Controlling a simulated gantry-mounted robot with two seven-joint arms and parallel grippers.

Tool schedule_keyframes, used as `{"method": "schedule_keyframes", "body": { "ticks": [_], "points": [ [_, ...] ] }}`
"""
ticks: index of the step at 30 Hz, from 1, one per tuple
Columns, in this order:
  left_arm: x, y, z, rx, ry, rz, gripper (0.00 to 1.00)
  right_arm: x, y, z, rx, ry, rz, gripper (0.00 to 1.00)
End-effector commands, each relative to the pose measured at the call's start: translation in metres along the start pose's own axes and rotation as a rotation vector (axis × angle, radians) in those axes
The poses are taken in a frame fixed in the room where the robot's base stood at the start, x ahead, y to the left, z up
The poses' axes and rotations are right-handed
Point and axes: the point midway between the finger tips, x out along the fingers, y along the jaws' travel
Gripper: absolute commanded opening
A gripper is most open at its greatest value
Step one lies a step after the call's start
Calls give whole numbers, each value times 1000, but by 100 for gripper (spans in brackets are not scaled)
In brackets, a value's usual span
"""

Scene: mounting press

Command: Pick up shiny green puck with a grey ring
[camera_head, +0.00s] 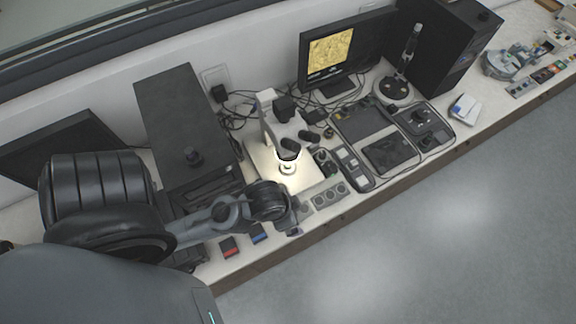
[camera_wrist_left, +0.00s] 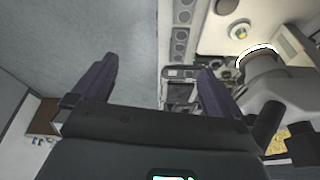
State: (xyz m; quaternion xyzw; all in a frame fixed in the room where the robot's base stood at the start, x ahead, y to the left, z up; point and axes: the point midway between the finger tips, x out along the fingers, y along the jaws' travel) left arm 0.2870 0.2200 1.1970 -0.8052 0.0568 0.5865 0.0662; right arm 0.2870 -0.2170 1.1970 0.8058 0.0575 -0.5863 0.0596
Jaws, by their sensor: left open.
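A small round piece (camera_wrist_left: 239,31) with a yellow-green centre and a pale grey rim lies on the white microscope base at the upper right of the left wrist view. It may be the shiny green puck, but its shine and exact colour are too small to tell. In the head view the microscope (camera_head: 268,125) stands mid-bench, its lit ring and head hiding most of the spot beneath. My left gripper (camera_head: 297,214) is over the bench's front edge, in front of the microscope. In the wrist view its dark fingers (camera_wrist_left: 157,72) are wide apart with nothing between them. My right gripper is not in view.
A grey strip with round wells (camera_head: 330,195) lies along the front edge, right of my gripper. Red (camera_head: 229,246) and blue (camera_head: 258,233) blocks lie to its left. Control panels (camera_head: 388,154) and a monitor (camera_head: 345,50) stand to the right. Open floor lies in front.

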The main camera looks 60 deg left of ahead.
Motion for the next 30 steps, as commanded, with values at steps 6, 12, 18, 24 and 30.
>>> {"method": "schedule_keyframes", "body": {
  "ticks": [6,12,18,24,30],
  "points": [
    [0,1,0,-6,1,5,97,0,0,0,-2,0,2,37],
    [0,3,-1,-12,2,10,66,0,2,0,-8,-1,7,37],
    [0,3,-1,-12,2,10,61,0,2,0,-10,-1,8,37],
    [0,1,-4,-5,21,3,61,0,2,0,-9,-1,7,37],
    [4,-5,-25,-69,135,-1,61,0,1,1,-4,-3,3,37]
  ]
}}
